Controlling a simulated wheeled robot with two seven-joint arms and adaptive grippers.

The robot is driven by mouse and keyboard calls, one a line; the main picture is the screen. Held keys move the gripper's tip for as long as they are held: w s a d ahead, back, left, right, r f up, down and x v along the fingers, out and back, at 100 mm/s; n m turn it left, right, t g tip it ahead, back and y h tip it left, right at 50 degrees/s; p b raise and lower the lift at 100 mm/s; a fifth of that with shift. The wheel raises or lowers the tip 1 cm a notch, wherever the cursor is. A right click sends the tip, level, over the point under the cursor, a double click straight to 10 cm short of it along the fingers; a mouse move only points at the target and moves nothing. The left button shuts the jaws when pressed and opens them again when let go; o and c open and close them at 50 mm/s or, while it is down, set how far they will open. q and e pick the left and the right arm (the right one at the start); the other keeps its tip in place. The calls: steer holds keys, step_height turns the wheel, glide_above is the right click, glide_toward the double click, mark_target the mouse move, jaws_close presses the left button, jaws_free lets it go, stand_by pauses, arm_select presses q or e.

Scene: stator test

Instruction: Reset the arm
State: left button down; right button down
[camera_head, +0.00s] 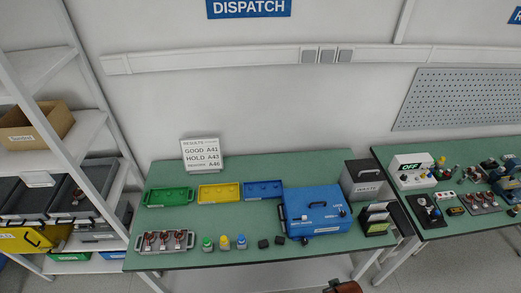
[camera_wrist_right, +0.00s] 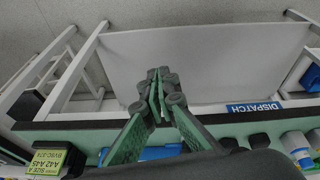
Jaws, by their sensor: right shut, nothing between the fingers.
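My right gripper (camera_wrist_right: 157,92) shows in the right wrist view with its fingertips together and nothing between them. It is held clear of the objects around it. The head view does not clearly show this gripper. My left gripper is in neither view. A small reddish-brown and dark shape (camera_head: 343,287) is cut off at the bottom edge of the head view; I cannot tell what it is.
A green-topped table (camera_head: 225,226) holds green (camera_head: 169,197), yellow (camera_head: 219,192) and blue (camera_head: 263,189) trays, a blue case (camera_head: 316,203) and a stator rack (camera_head: 164,242). A shelf (camera_head: 62,140) stands left; a second table (camera_head: 440,229) stands right.

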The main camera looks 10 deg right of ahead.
steer(key=s+a+f+g+b, duration=0.1)
steer(key=s+f+b, duration=0.25)
steer(key=f, duration=1.25)
steer(key=s+f+b, duration=0.3)
steer(key=f+b, duration=0.1)
steer(key=f, duration=1.3)
steer(key=s+f+n+g+b, duration=0.1)
steer(key=s+f+b, duration=0.4)
steer(key=s+f, duration=1.1)
steer(key=shift+s+f+y, duration=0.3)
steer(key=shift+s+f, duration=0.1)
steer(key=shift+f, duration=0.55)
